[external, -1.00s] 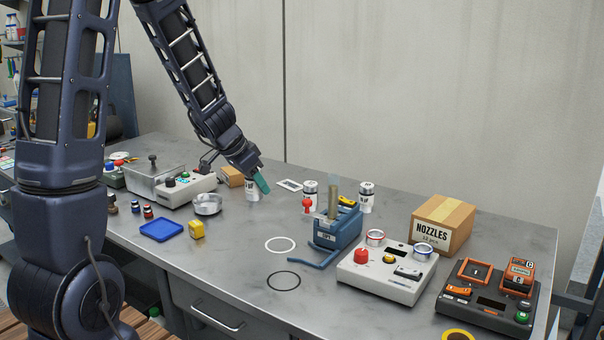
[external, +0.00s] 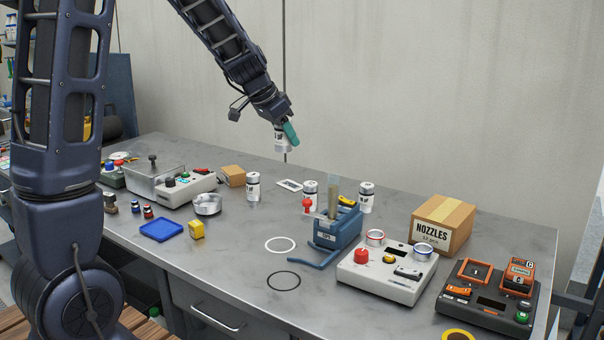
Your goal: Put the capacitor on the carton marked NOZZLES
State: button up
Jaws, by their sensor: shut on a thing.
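My gripper (external: 283,143) is shut on a white cylindrical can, the capacitor (external: 281,146), and holds it upright in the air above the back of the bench. A green part of the gripper covers some of the can. The carton marked NOZZLES (external: 432,236) is a brown cardboard box with tape on its top. It stands on the right part of the bench, well to the right of and below my gripper. Its top is bare.
Similar white cans stand on the bench (external: 253,187), (external: 310,193), (external: 366,198). A blue holder (external: 338,230) with a tall upright piece stands between my gripper and the carton. A white control box (external: 385,278) sits in front of the carton, a dark one (external: 487,300) to its right.

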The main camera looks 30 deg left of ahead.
jog(key=w+d+r+m, duration=0.1)
jog(key=w+d+r, duration=0.1)
jog(key=w+d, duration=0.75)
notch_tip(320, 180, up, 5)
jog(key=m+g+h, duration=0.2)
jog(key=m, duration=0.2)
send_over(457, 208)
jog(key=s+a, duration=0.2)
notch_tip(457, 208, down, 20)
jog(key=shift+w, duration=0.1)
jog(key=shift+f, duration=0.1)
jog(key=o, duration=1)
jog(key=shift+o, duration=0.2)
